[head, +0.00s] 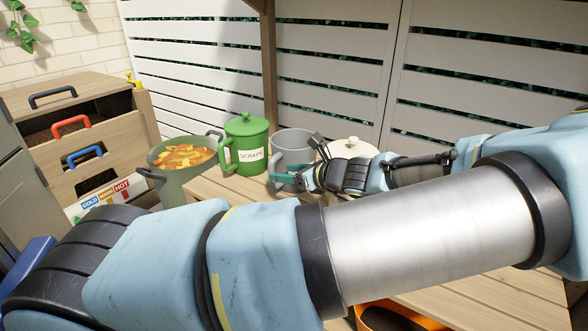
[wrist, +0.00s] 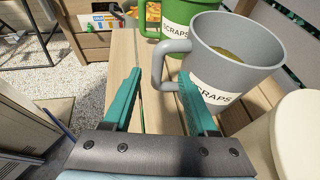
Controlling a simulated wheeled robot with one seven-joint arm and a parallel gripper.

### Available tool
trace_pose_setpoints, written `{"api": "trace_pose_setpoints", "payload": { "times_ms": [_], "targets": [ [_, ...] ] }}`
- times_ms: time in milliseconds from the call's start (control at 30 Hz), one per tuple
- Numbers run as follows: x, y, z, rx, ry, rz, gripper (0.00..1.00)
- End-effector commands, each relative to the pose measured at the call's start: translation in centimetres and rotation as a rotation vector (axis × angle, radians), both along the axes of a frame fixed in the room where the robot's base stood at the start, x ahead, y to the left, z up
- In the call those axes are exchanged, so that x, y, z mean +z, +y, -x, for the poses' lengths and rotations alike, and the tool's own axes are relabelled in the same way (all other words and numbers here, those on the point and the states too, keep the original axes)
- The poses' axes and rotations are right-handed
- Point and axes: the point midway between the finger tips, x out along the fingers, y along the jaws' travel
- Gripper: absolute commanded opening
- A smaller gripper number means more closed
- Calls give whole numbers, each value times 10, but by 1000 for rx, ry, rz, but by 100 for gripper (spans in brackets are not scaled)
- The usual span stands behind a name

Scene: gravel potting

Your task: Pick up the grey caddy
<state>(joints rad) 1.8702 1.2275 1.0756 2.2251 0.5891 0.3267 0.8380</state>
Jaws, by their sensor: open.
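The grey caddy (head: 293,149) is a mug-shaped pail with a side handle, standing on the wooden bench beside the green caddy. In the wrist view the grey caddy (wrist: 237,58) shows a white "SCRAPS" label, brownish contents and its handle facing left. My gripper (wrist: 158,85) is open, its two teal fingers spread, with the right finger close in front of the caddy's handle and lower wall. I cannot tell whether they touch. In the head view my gripper (head: 287,172) is partly hidden by my own arm, just in front of the caddy.
A green lidded caddy (head: 247,142) labelled "SCRAPS" stands left of the grey one. A cream lidded container (head: 354,147) stands close on the right. A large green pot (head: 183,185) of scraps and a wooden drawer unit (head: 38,101) are further left. A slatted fence (head: 330,45) stands behind.

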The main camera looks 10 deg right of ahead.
Motion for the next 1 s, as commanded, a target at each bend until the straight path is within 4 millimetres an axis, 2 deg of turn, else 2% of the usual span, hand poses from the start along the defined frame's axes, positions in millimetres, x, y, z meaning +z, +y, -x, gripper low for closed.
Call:
{"api": "trace_pose_setpoints", "payload": {
  "times_ms": [167, 500, 767, 833, 1000],
  "targets": [
    [-4, 7, -9, 1, 0, 0, 58],
    [-19, 30, -44, 1, 1, 1, 58],
    [-20, 32, -47, 0, 1, 3, 58],
    [-20, 32, -47, 0, 1, 2, 54],
    [-20, 32, -47, 0, 1, 2, 35]
  ]
}}
